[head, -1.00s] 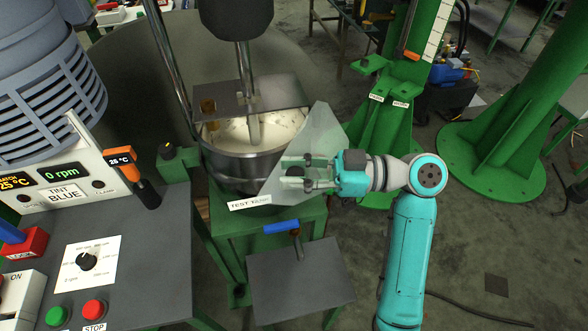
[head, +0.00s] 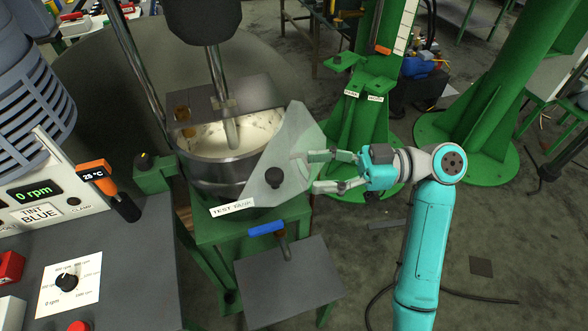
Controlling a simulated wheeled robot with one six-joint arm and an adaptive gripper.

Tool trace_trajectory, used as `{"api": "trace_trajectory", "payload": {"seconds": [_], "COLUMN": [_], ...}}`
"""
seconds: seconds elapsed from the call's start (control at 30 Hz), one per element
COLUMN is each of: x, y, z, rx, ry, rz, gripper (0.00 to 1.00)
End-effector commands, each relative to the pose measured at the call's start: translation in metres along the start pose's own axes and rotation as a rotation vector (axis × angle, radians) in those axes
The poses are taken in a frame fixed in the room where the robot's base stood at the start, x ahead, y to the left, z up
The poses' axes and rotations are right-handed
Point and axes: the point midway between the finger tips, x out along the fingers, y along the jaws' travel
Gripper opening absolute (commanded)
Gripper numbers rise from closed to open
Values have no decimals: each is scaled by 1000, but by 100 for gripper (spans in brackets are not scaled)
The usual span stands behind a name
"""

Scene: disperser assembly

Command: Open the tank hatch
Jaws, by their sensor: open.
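The tank (head: 205,178) is a round metal vessel with pale contents, on a green stand labelled as a test tank. The hatch (head: 297,128) is a translucent grey plate with a dark round knob (head: 274,177). It stands tilted at the tank's right side, swung off the opening, so the pale contents show. My gripper (head: 312,172) is open, just right of the knob and apart from it, with its fingers pointing left toward the hatch. A grey fixed cover (head: 235,93) lies over the back of the tank, around the stirrer shaft.
The control panel (head: 110,280) is at left. A green column (head: 365,130) rises behind my gripper. Floor to the right is mostly clear.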

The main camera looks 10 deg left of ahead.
Motion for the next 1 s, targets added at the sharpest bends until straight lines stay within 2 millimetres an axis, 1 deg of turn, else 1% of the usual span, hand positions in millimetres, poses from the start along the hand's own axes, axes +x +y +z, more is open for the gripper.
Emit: {"api": "trace_trajectory", "payload": {"seconds": [0.03, 0.1, 0.2, 0.3, 1.0], "x": [-9, -18, -28, -32, -34], "y": [0, 0, 0, 0, 0], "z": [0, -1, 0, 0, 0], "rx": [-1, -1, -1, -1, -1], "ry": [0, 0, -1, 0, 0], "rz": [2, 1, 1, -1, -1], "gripper": [60, 60, 60, 60, 60]}}
